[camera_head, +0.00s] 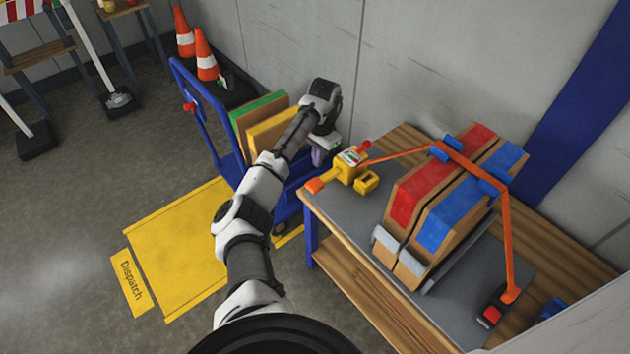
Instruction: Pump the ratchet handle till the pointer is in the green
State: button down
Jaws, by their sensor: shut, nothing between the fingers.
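The yellow ratchet (347,172) sits at the left end of the grey-topped bench. Its orange-tipped handle (315,185) sticks out to the lower left. A small dial (353,157) with red, white and green shows on top; the pointer is too small to read. An orange strap (400,154) runs from the ratchet over the red and blue boards to an anchor at the right. My gripper (318,157) is shut and empty, pointing down just up and left of the ratchet, apparently apart from the handle. My wrist partly hides its fingers.
The strapped red and blue boards (440,205) fill the middle of the bench (345,225). A blue cart (205,130) with upright panels stands behind my arm. The yellow Dispatch floor area (170,255) is clear.

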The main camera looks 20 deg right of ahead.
aim_at(322, 179)
jog(key=shift+f, duration=0.2)
jog(key=f+b, duration=0.6)
jog(key=shift+s+a+f, duration=0.1)
jog(key=shift+a+f, duration=0.2)
jog(key=shift+a, duration=0.05)
dwell(0.3)
notch_tip(322, 179, down, 4)
jog(key=shift+s+f+b, duration=0.1)
jog(key=shift+b, duration=0.75)
jog(key=shift+w+d+r, duration=0.3)
jog(key=shift+d, duration=0.3)
jog(key=shift+w+d+r, duration=0.3)
jog(key=shift+d, duration=0.3)
jog(key=shift+d+r, duration=0.1)
jog(key=shift+d, duration=0.1)
